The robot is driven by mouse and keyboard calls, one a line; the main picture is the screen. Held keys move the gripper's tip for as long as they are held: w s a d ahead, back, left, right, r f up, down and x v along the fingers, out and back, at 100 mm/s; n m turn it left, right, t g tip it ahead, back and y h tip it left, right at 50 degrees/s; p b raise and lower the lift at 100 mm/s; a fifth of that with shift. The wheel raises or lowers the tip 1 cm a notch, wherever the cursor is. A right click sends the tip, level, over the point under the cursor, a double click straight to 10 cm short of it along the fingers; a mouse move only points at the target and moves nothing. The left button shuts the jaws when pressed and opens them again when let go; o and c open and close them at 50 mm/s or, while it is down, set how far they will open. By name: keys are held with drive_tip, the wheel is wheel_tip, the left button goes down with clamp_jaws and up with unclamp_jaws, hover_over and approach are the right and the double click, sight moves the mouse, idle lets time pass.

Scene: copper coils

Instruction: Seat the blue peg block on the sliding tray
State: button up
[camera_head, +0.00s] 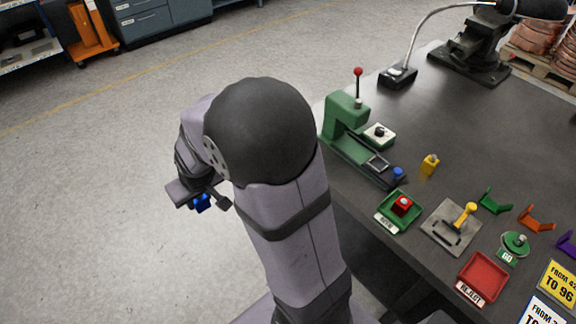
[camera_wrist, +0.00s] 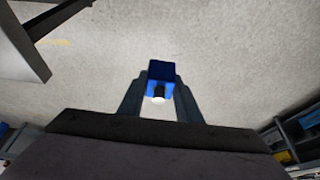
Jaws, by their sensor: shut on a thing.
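The blue peg block (camera_head: 203,203) is held in my gripper (camera_head: 205,198), out over the floor to the left of the table. In the wrist view the blue block (camera_wrist: 160,70) sits between the two fingers of my gripper (camera_wrist: 160,90), which are shut on it. A dark round peg with a pale end shows on the block. In the head view my arm partly hides the gripper. The sliding tray (camera_head: 376,165) appears as a small light frame on the dark rail of the green press, well to the right of my gripper and empty.
The green press (camera_head: 343,116) has a red-knobbed lever. A red tray (camera_head: 484,278) lies at the front.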

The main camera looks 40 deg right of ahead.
drive_tip(key=d+r+m+g+h+b, duration=0.1)
drive_tip(key=d+r+m+h+b, duration=0.3)
drive_tip(key=d, duration=1.1)
drive_tip(key=d+r+m+y, duration=0.15)
drive_tip(key=d+m, duration=0.45)
drive_tip(key=d, duration=0.9)
drive_tip(key=s+d+r+m+g+h+b, duration=0.1)
drive_tip(key=s+d+r+m, duration=0.2)
drive_tip(key=s+d, duration=0.4)
drive_tip(key=s+d+r+m+g+h+b, duration=0.1)
drive_tip(key=s+d+r+m, duration=0.15)
drive_tip(key=s+d, duration=0.4)
drive_tip(key=s+d+f+m+g+b, duration=0.1)
drive_tip(key=s+d+f+b, duration=0.4)
drive_tip(key=b, duration=0.9)
wheel_tip(320, 180, down, 3)
drive_tip(key=shift+s+d+r+m, duration=0.2)
drive_tip(key=shift+d+m, duration=0.55)
drive_tip(key=shift+d, duration=0.4)
drive_tip(key=shift+f, duration=0.15)
wheel_tip(320, 180, down, 4)
drive_tip(key=b, duration=0.5)
drive_tip(key=shift+f, duration=0.15)
drive_tip(key=shift+f+b, duration=0.65)
drive_tip(key=shift+f, duration=0.35)
